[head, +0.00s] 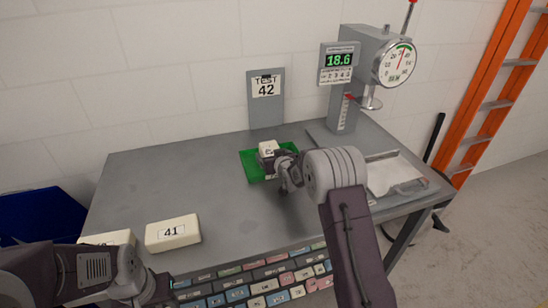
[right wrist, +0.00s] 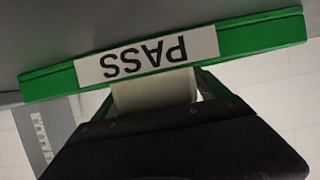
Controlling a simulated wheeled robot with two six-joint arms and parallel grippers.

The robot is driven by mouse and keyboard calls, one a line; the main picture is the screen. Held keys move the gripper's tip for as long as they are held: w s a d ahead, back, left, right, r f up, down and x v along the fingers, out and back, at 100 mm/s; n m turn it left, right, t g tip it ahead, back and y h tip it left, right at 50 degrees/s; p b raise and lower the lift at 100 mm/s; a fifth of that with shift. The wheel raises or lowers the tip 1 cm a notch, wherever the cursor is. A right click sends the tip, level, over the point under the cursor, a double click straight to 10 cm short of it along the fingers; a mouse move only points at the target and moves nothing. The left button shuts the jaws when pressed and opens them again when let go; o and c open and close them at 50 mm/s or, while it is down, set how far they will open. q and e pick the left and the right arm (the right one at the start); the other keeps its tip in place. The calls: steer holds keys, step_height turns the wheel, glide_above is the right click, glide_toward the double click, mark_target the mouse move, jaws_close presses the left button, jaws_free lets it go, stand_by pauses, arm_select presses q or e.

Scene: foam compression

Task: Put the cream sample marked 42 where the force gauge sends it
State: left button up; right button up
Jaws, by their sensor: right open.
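A cream sample (head: 268,147) is at the green tray (head: 249,172), its number too small to read. In the right wrist view a cream block (right wrist: 154,92) shows between the fingers of my right gripper (right wrist: 155,84), behind the tray's green edge (right wrist: 45,82) with an upside-down PASS label. My right gripper (head: 272,158) is open at the sample. The force gauge display (head: 339,60) reads 18.6 in green. A sign (head: 266,88) behind the tray reads TEST 42. My left gripper (head: 150,288) is at the lower left; its jaws are not clear.
A cream block marked 41 (head: 172,233) lies at the table's front left. Another cream block (head: 107,238) is partly hidden by my left arm. A blue bin (head: 40,208) stands at the left, an orange ladder (head: 490,95) at the right. The table's left middle (head: 165,180) is clear.

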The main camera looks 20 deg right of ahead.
steer(key=v, duration=1.2)
steer(key=shift+r+b, duration=0.2)
steer(key=shift+b, duration=0.1)
